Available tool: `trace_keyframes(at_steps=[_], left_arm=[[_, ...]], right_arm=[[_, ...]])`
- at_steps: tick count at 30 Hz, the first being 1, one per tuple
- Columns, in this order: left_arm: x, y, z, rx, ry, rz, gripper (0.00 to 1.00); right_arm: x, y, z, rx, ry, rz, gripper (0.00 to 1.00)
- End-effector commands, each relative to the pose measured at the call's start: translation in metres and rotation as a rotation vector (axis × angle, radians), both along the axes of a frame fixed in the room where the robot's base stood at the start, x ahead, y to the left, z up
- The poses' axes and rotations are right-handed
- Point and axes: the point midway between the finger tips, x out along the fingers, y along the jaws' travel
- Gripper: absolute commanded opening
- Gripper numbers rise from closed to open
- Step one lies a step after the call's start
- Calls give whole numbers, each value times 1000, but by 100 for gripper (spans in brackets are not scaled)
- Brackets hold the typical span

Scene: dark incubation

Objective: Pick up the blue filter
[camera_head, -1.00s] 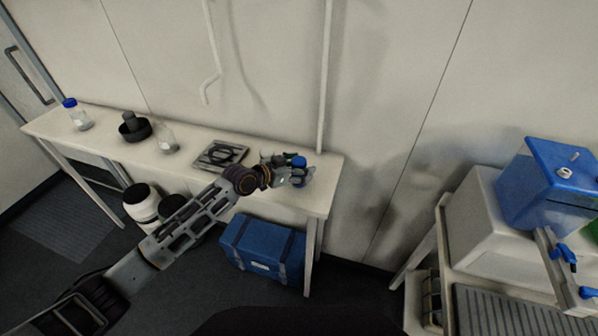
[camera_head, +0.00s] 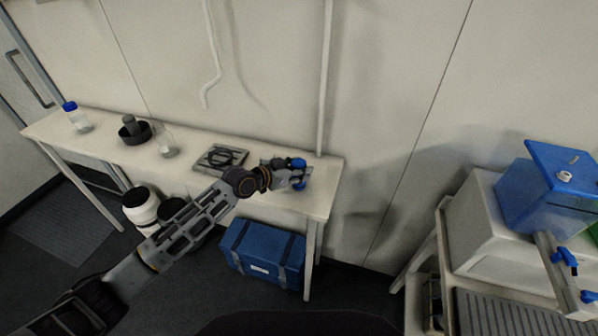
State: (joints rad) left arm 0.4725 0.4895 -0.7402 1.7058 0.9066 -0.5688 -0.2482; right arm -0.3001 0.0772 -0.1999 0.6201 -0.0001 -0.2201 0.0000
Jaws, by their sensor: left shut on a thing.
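The blue filter (camera_head: 298,163) is at the right end of the white bench (camera_head: 330,177). My left arm reaches in from the lower left, and my left gripper (camera_head: 297,177) is at the filter, shut on it. The gripper hides much of the filter; a blue part shows above the fingers and a little blue below them. I cannot tell whether the filter is clear of the bench top. My right gripper is not in view.
On the bench stand a flat grey tray-like device (camera_head: 220,157), a clear flask (camera_head: 166,147), a black bowl (camera_head: 134,137) and a blue-capped bottle (camera_head: 77,118). A blue case (camera_head: 262,254) sits below. A blue box (camera_head: 545,190) stands at the right.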

Motion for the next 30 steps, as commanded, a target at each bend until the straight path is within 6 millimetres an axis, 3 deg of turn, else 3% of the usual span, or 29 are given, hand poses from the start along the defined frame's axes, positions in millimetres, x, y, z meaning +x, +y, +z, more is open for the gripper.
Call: trace_keyframes(at_steps=[18, 24, 30], left_arm=[[1, 0, 79, -2, -4, 0, 16], [0, 0, 94, 0, -3, -1, 16], [0, 0, 96, -1, -2, 0, 16]], right_arm=[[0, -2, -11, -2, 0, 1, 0], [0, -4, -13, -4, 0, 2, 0], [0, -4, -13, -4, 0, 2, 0]])
